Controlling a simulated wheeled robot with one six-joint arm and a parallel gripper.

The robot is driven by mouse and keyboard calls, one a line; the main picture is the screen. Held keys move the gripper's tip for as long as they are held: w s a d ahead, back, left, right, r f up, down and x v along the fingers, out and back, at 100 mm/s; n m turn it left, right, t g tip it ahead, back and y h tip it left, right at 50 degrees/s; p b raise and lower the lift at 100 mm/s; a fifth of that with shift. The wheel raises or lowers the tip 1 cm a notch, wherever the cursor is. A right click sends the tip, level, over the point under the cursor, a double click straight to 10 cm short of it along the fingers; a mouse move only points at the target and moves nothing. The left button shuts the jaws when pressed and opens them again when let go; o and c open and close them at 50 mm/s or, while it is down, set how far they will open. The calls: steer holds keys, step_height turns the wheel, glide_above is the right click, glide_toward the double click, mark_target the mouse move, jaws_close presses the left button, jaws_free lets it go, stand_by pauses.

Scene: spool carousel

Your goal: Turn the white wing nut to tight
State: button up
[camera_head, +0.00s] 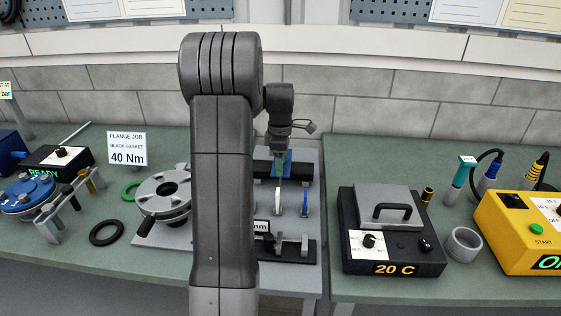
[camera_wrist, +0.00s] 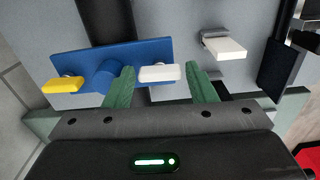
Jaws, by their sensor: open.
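A blue bracket (camera_wrist: 98,62) carries a white wing nut (camera_wrist: 160,73) on its right end and a yellow wing nut (camera_wrist: 62,86) on its left end. A round blue boss stands between them. My gripper (camera_wrist: 160,69) is open, with one green fingertip on each side of the white wing nut. Gaps show between the wing nut and both fingers, and it looks unheld. I cannot tell how tight the nut is.
Another white tab (camera_wrist: 225,47) on a grey mount stands right of my gripper in the wrist view. A dark block (camera_wrist: 284,70) is farther right. In the head view a hot plate (camera_head: 392,255) stands to the right and a grey flange (camera_head: 165,191) to the left.

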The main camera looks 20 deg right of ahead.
steer(key=c, duration=0.7)
steer(key=shift+m, duration=0.3)
steer(key=m, duration=0.3)
steer(key=shift+r+m+p, duration=0.1)
steer(key=shift+m+p, duration=0.3)
steer(key=m, duration=0.4)
steer(key=shift+p, duration=0.3)
steer(key=m, duration=0.5)
steer(key=shift+m, duration=2)
